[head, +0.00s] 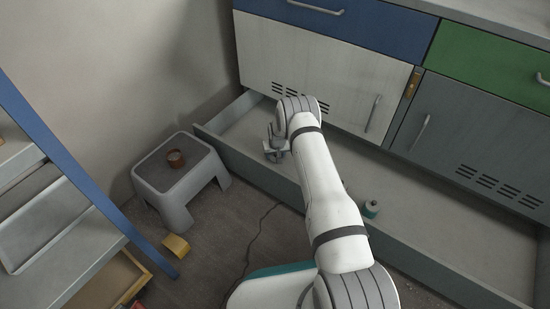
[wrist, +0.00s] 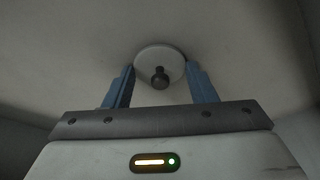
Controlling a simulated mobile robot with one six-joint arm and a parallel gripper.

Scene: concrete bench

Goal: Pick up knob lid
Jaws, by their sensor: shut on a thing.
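The knob lid (wrist: 150,56) is a pale round disc with a dark round knob, seen in the wrist view between the fingertips. My gripper (wrist: 161,68) is shut on the lid, with one blue-grey finger at each side of its rim. In the head view my gripper (head: 273,151) is low over the left part of the open drawer (head: 410,222). The lid cannot be made out in the head view. I cannot tell whether it touches the drawer floor.
A yellow object (head: 176,246) lies on the floor. The cabinet front (head: 330,80) rises behind the drawer.

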